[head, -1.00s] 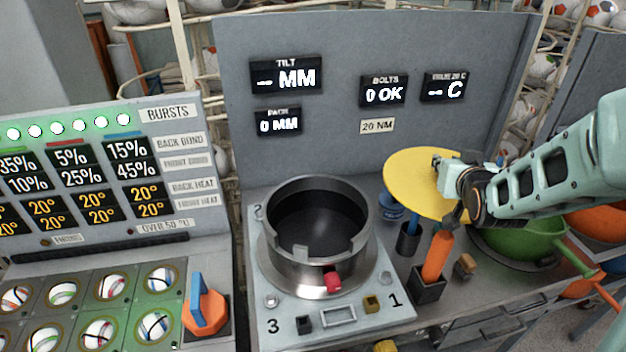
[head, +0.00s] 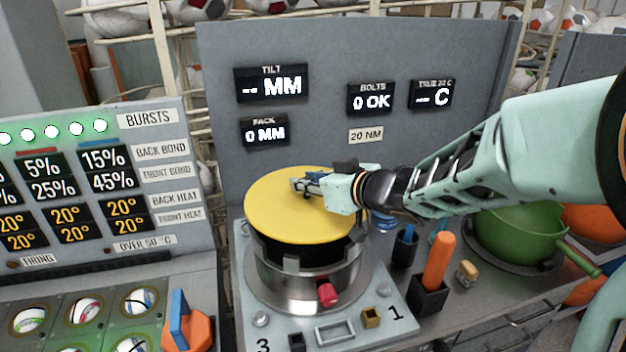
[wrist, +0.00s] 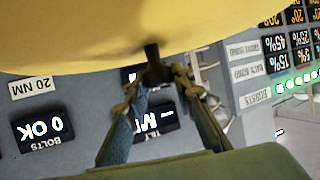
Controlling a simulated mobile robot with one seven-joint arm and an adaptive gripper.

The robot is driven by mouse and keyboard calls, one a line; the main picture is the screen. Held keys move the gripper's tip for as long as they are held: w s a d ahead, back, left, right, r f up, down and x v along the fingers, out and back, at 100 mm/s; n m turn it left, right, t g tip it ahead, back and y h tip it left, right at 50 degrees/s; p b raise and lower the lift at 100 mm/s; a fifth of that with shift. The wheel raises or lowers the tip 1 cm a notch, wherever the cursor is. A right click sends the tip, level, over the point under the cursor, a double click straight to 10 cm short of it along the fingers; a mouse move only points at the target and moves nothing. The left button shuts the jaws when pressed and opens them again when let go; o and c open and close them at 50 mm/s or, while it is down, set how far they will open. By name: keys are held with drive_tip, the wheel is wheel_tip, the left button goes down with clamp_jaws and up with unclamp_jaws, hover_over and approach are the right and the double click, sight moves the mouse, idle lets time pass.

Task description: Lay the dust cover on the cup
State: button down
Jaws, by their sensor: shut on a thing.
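The dust cover is a flat yellow disc (head: 290,215); its underside or face also fills the top of the wrist view (wrist: 150,30). My gripper (head: 305,186) is shut on a small dark knob of the disc, which also shows between the fingers in the wrist view (wrist: 155,68). The metal cup (head: 300,280) stands on its grey base plate, with a notched rim and a red block on its front. The disc is over the cup and hides most of its opening. A dark band shows below the disc; I cannot tell whether disc and rim touch.
An orange-handled tool (head: 438,260) stands in a black holder right of the cup. A green bowl (head: 520,235) lies further right. A grey panel with displays (head: 385,97) rises behind. An orange knob with a blue lever (head: 183,322) is at the front left.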

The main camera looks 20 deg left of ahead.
sight(309, 198)
drive_tip(key=shift+d+r+p, duration=0.1)
drive_tip(key=shift+r+p, duration=0.05)
drive_tip(key=shift+p, duration=0.15)
drive_tip(key=shift+f+b, duration=1.15)
drive_tip(key=shift+f, duration=0.3)
drive_tip(key=shift+f+b, duration=0.6)
drive_tip(key=shift+f, duration=0.3)
drive_tip(key=c, duration=1.6)
unclamp_jaws()
drive_tip(key=shift+v, duration=3.85)
